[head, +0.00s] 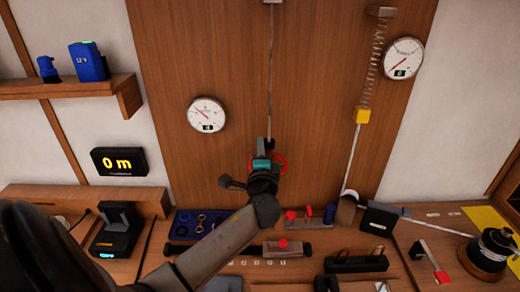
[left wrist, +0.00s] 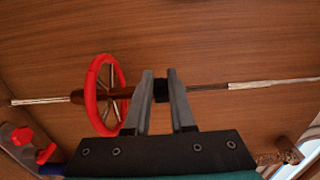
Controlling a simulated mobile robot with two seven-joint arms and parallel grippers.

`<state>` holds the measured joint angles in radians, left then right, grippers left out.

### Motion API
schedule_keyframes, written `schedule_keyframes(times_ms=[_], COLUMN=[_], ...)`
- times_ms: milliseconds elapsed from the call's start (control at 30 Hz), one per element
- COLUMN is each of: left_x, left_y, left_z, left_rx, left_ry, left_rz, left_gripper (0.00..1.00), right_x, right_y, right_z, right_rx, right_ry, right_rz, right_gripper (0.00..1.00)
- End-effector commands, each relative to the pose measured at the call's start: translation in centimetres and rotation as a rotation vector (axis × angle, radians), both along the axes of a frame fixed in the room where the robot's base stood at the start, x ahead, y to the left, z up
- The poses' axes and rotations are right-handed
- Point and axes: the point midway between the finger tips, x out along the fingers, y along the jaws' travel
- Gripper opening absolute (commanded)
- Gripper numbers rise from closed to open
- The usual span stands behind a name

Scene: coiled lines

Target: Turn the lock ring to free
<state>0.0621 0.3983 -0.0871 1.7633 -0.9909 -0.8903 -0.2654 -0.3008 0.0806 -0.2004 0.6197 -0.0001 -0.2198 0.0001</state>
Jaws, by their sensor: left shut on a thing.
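A thin line or rod (head: 270,70) hangs down the wooden panel. It also runs across the left wrist view (left wrist: 245,85). On it sit a red handwheel (left wrist: 90,95) and a small black collar (left wrist: 160,94), which looks like the lock ring. My left gripper (head: 264,160) is at the rod in front of the panel. In the left wrist view its fingers (left wrist: 160,85) are closed around the black collar, with the wheel beside them, apart. In the head view the red wheel (head: 282,163) shows just right of the gripper; the collar is hidden. My right gripper is not in view.
Two dials (head: 207,114) (head: 403,59) hang on the panel. Below, the bench holds a blue tray (head: 182,228), a black box (head: 379,219) and a reel (head: 490,250).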

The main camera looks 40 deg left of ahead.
Motion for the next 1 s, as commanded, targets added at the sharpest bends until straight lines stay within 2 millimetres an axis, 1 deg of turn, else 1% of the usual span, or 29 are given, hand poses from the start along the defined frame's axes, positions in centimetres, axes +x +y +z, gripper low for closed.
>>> schedule_keyframes(times_ms=[67, 100, 200, 300, 567, 667, 767, 867, 1000], left_x=[0.0, 0.0, 0.0, 0.0, -0.1, -0.5, -1.3, -2.5, -4.6], left_y=[0.0, 0.0, 0.0, 0.0, 0.0, -0.4, -1.1, -2.2, -4.0], left_z=[-0.1, -0.1, -0.1, -0.1, 0.0, -0.1, -0.2, -0.2, -0.3], left_rx=[-0.001, -0.001, -0.001, -0.001, -0.001, -0.001, -0.001, -0.004, -0.005], left_ry=[0.002, 0.002, 0.002, 0.001, 0.001, 0.0, 0.0, 0.0, 0.001], left_rz=[0.001, 0.001, 0.0, 0.0, -0.001, -0.002, -0.002, -0.003, -0.003], left_gripper=[0.0, 0.25, 0.36, 0.45, 0.45, 0.45, 0.45, 0.45, 0.45], right_x=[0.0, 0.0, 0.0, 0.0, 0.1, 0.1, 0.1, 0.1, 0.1], right_y=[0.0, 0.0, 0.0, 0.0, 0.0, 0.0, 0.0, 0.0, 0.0], right_z=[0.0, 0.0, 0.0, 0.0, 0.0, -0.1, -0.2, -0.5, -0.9], right_rx=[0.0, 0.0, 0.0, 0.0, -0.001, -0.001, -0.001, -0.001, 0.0], right_ry=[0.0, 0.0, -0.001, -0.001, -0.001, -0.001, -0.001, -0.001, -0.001], right_rz=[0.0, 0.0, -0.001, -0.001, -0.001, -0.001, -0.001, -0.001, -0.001], right_gripper=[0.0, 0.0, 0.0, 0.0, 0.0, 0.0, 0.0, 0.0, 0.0])
